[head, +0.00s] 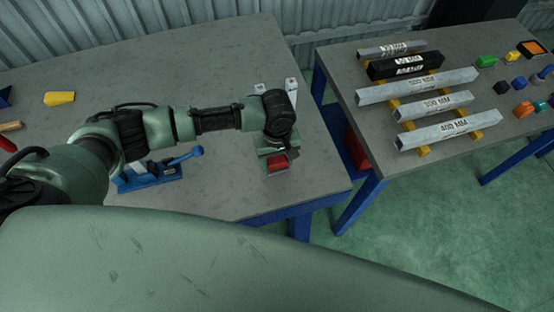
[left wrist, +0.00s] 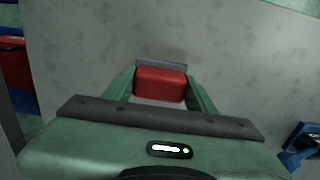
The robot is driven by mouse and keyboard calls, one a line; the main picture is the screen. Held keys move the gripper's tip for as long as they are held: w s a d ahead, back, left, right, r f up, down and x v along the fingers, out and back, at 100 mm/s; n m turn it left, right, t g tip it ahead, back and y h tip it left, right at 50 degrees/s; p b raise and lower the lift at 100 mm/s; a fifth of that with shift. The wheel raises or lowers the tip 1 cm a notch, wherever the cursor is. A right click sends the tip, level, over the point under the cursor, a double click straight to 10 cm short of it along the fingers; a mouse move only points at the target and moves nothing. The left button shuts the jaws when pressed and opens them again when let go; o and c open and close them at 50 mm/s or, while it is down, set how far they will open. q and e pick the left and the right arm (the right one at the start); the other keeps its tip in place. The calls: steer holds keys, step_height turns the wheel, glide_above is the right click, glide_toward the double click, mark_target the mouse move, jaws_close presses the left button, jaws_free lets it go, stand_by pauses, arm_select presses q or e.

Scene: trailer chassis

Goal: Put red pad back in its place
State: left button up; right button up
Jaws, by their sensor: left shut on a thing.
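The red pad (head: 277,162) is between the fingers of my left gripper (head: 276,160), over the right part of the left table near its front edge. In the left wrist view the red pad (left wrist: 160,84) sits between the two green fingers of my left gripper (left wrist: 160,90), which is shut on it. A grey edge or plate shows just beyond the pad there. I cannot tell whether the pad touches the table. My right gripper is in neither view.
A blue clamp-like tool (head: 155,175) lies left of the gripper on the left table (head: 220,75). White upright blocks (head: 291,87) stand behind it. A yellow block (head: 60,98) lies far left. The right table (head: 345,65) holds labelled metal bars (head: 417,90) and several small coloured parts. A gap separates the tables.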

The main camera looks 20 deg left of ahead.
mark_target(277, 160)
arm_select(q)
steer(key=o, duration=1.7)
steer(key=shift+f, duration=0.1)
step_height(277, 160, up, 12)
steer(key=shift+r+b, duration=0.15)
steer(key=shift+b, duration=0.7)
